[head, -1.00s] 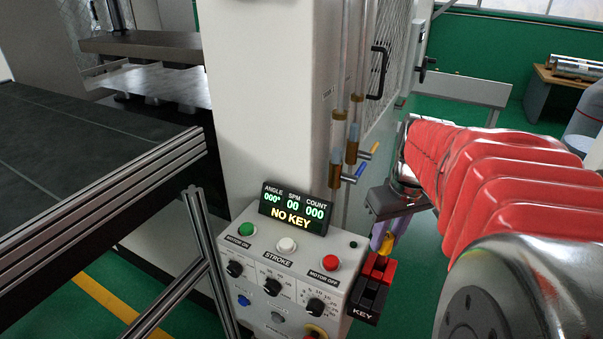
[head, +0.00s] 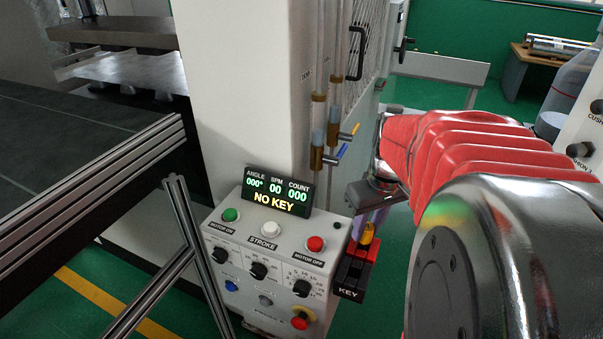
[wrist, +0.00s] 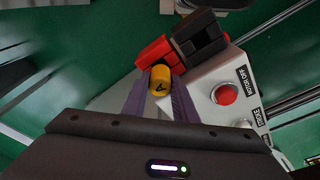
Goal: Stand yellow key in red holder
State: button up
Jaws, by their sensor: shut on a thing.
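The yellow key (head: 367,234) is held upright between the purple fingers of my gripper (head: 371,218). In the wrist view its rounded yellow end (wrist: 161,78) sits between the two fingertips (wrist: 160,84), next to the red holder (wrist: 153,53). In the head view the red holder (head: 373,252) is at the right side of the control box, right below the key. The key's lower part is hidden, so I cannot tell whether it is inside the holder or just above it.
A black holder (head: 350,276) marked KEY adjoins the red one. The control box (head: 265,262) with buttons and knobs is close on the left. Its display (head: 279,192) reads NO KEY. Valves with blue and yellow levers (head: 335,150) stand behind.

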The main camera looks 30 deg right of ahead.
jog(key=o, duration=1.1)
jog(key=shift+o, duration=0.2)
jog(key=shift+r, duration=0.15)
notch_tip(320, 180, up, 13)
jog(key=s, duration=0.2)
jog(key=shift+r, duration=0.15)
jog(key=shift+a, duration=0.1)
dwell(0.4)
